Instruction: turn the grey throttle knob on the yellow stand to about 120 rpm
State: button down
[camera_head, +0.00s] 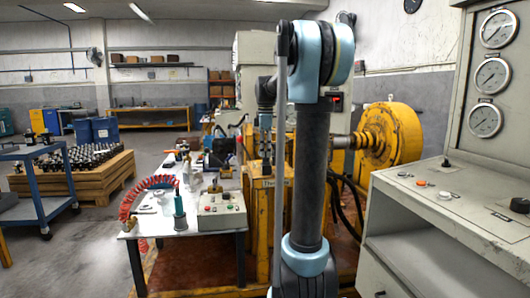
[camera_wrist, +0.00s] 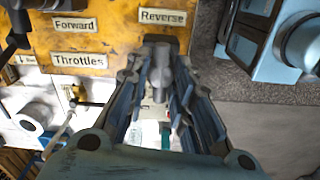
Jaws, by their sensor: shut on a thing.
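The yellow stand (camera_wrist: 95,35) fills the top left of the wrist view, with labels "Forward", "Reverse" and "Throttles". My gripper (camera_wrist: 160,62) is under the "Reverse" label, with its ribbed fingers closed around the grey throttle knob (camera_wrist: 160,80). The fingers hide the knob's sides, and I cannot read its angle. In the head view my gripper (camera_head: 266,155) reaches down at the yellow stand (camera_head: 262,215), left of my upright arm. The knob is too small to make out there. A small display with red marks (camera_head: 336,103) shows beside my arm; its digits are not legible.
A white table (camera_head: 165,250) with a control box (camera_head: 222,210) and a red coiled hose (camera_head: 145,190) stands left of the stand. A grey console (camera_head: 455,200) with round gauges (camera_head: 492,75) is at right. A yellow wheel-shaped housing (camera_head: 395,135) is behind my arm.

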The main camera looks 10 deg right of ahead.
jog(key=shift+w+m, duration=0.1)
jog(key=shift+m, duration=1)
jog(key=c, duration=1.3)
grip_release()
jog(key=shift+c, duration=0.2)
notch_tip(320, 180, up, 12)
